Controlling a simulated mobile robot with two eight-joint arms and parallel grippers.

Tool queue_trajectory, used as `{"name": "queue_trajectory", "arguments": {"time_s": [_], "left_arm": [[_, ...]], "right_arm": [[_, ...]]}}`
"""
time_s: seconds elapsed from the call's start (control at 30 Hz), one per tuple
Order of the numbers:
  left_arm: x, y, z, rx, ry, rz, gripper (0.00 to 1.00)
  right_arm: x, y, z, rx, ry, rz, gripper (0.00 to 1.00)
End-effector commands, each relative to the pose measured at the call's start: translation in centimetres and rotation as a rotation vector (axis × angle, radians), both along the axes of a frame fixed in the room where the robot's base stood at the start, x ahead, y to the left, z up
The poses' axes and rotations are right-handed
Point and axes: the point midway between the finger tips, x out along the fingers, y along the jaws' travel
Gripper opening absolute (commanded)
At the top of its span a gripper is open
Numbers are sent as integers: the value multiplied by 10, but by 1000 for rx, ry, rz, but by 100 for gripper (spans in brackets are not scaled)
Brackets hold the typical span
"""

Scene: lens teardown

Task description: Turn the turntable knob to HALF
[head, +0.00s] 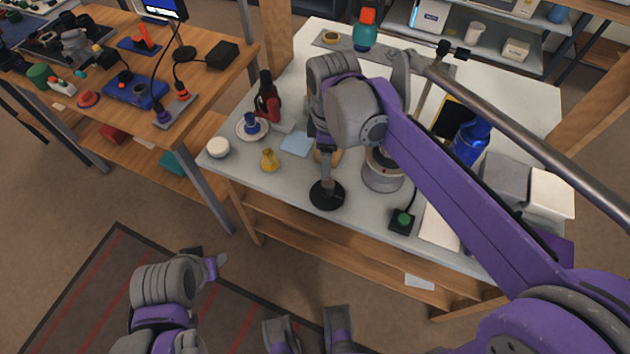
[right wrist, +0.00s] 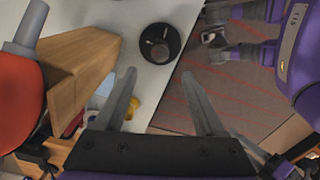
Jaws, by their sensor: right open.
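A black round dial (head: 327,197), which looks like the turntable knob, is at the front edge of the white table. In the right wrist view the dial (right wrist: 160,43) has a raised grey piece and a small light mark; its lettering is unreadable. My right gripper (head: 326,174) points down over the dial, seen edge-on in the head view. In the right wrist view its fingers (right wrist: 159,75) are apart and empty, with the dial beyond the tips, not between them. My left gripper (head: 216,267) is low at left, away from the table; its jaws are unclear.
A grey cylindrical device (head: 382,176) and a green-button box (head: 402,220) are right of the dial. A yellow flask (head: 269,160) and a white round pot (head: 218,147) are left. A wooden block (right wrist: 80,62) stands close in the wrist view.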

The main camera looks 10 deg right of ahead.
Motion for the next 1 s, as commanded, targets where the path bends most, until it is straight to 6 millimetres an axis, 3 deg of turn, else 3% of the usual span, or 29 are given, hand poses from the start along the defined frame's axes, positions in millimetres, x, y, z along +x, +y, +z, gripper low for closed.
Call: {"name": "queue_trajectory", "arguments": {"time_s": [0.6,1.0], "left_arm": [[-2,0,-12,0,4,0,50],[-2,0,-13,0,4,0,50]], "right_arm": [[0,0,-96,1,0,0,72],[0,0,-105,2,-1,-1,72]]}}
